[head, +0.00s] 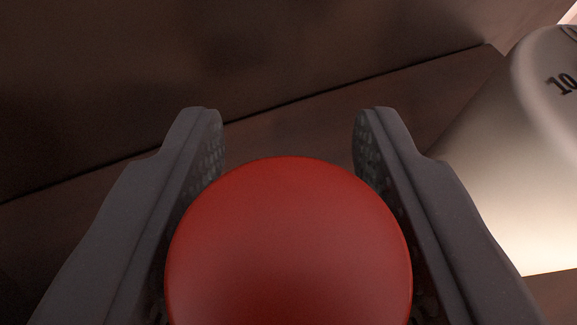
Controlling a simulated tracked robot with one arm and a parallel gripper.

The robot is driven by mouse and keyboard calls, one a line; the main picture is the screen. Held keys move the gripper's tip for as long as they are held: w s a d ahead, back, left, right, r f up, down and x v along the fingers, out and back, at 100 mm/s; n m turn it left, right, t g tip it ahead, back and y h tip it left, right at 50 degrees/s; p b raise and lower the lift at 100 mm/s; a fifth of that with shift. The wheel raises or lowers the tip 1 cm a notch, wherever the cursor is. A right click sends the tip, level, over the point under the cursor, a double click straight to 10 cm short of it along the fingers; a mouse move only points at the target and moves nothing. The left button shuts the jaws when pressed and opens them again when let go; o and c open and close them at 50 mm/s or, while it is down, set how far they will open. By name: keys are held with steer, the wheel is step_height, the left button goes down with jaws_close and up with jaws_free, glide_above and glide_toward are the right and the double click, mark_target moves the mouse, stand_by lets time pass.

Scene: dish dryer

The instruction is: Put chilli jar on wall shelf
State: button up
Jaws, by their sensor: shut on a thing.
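The chilli jar shows only as a round red top (289,245) between the two grey fingers. My gripper (288,140) is shut on it, one finger on each side, with the fingertips reaching past the red top. The rest of the jar is hidden below the top. A dark brown wooden surface (330,125) lies beyond the fingertips and may be the wall shelf. I cannot tell whether the jar touches it.
A pale rounded object (500,190) marked "10" stands close to the right finger. A dark brown panel (200,60) fills the upper part of the view, with a dark seam along its lower edge. The left side looks clear.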

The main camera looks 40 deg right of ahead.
steer(key=o, duration=1)
steer(key=shift+r, duration=0.1)
steer(key=b+v, duration=0.2)
steer(key=v, duration=1)
steer(key=shift+a, duration=0.15)
